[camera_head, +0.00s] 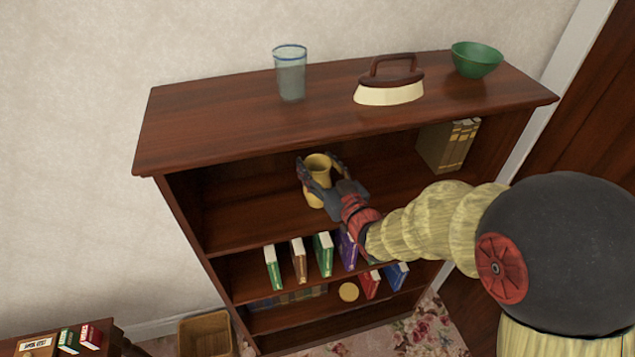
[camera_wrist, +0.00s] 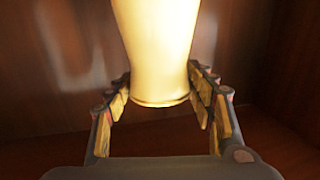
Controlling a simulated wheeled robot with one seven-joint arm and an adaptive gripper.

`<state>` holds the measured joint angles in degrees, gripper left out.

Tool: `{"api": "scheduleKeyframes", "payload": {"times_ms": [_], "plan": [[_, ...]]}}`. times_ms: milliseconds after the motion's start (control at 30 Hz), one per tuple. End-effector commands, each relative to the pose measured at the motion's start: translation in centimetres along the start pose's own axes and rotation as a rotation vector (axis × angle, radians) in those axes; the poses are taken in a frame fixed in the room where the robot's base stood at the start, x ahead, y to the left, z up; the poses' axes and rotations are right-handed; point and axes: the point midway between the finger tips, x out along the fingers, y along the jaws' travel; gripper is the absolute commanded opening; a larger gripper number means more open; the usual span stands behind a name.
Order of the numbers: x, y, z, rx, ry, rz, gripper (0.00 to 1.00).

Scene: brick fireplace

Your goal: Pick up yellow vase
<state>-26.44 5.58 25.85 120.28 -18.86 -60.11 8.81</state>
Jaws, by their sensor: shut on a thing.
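The yellow vase (camera_head: 318,166) is inside the upper compartment of the dark wooden bookcase, between the fingers of my gripper (camera_head: 320,173). In the wrist view the vase (camera_wrist: 157,45) looks pale yellow and narrows toward its base; its top is cut off by the frame. The fingers of my gripper (camera_wrist: 160,100) are on both sides of the vase's lower part, shut on it. In the wrist view its base shows in front of the back panel; I cannot tell whether it touches the shelf.
On the bookcase top (camera_head: 220,120) stand a glass (camera_head: 290,75), an iron (camera_head: 389,85) and a green bowl (camera_head: 475,60). Brown books (camera_head: 447,146) stand right in the same compartment. Several books (camera_head: 323,255) stand on the shelf below. A wicker basket (camera_head: 206,335) is on the floor.

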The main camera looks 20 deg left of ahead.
Motion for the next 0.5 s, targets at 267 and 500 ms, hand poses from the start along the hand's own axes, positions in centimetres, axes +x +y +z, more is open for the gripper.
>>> {"api": "scheduleKeyframes", "payload": {"times_ms": [267, 500], "plan": [[-0.01, 0.01, 0.03, 0.0, -0.001, 0.0, 0.11], [0.02, 0.03, -0.1, 0.0, 0.002, 0.0, 0.0]]}}
